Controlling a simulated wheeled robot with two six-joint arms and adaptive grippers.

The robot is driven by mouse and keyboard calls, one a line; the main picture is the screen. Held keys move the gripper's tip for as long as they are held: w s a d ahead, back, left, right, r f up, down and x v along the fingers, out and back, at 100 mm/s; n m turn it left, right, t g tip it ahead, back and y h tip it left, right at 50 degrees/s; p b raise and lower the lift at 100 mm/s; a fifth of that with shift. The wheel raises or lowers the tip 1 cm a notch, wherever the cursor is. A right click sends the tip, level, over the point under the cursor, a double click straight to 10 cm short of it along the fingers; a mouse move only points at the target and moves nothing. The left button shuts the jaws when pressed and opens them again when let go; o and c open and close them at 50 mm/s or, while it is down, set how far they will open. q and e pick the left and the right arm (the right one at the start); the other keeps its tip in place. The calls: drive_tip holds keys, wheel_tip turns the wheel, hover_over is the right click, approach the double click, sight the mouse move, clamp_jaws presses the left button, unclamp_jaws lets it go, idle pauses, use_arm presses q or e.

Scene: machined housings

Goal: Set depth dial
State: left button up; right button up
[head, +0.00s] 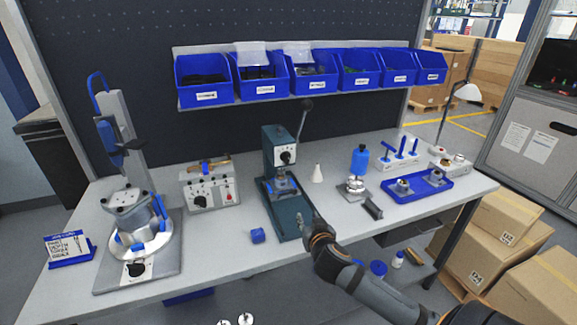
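A dark green press (281,140) stands mid-table. A white dial with a black knob (286,157) is on its head, and a lever rises at its right. A grey housing with blue parts sits under the head. My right gripper (316,222) is low in front of the press, beside the right edge of its base and well below the dial. It is small and dark here, so its finger opening is unclear. A card on a blue stand (69,249) at the far left carries printed lines, too small to read surely. My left gripper is out of view.
A larger fixture (165,268) with another black knob stands at left, beside a grey control box (209,188). A blue tray (437,190) with metal parts is at right. Blue bins (205,92) hang behind.

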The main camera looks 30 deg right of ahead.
sight(288, 160)
drive_tip(key=w+d+r+t+y, duration=0.2)
drive_tip(key=w+r+t, duration=0.35)
drive_tip(key=r, duration=0.45)
drive_tip(key=shift+g+h, duration=0.4)
drive_tip(key=shift+g, duration=0.05)
drive_tip(key=p+x, duration=0.1)
drive_tip(key=x, duration=0.2)
drive_tip(key=p+x, duration=0.1)
drive_tip(key=x, duration=0.5)
drive_tip(key=shift+w+a+r+p, duration=0.2)
drive_tip(key=shift+w+p, duration=0.2)
drive_tip(key=shift+w, duration=0.1)
drive_tip(key=shift+w+d+f, duration=0.1)
drive_tip(key=shift+w+d, duration=0.05)
drive_tip(key=shift+w, duration=0.5)
clamp_jaws()
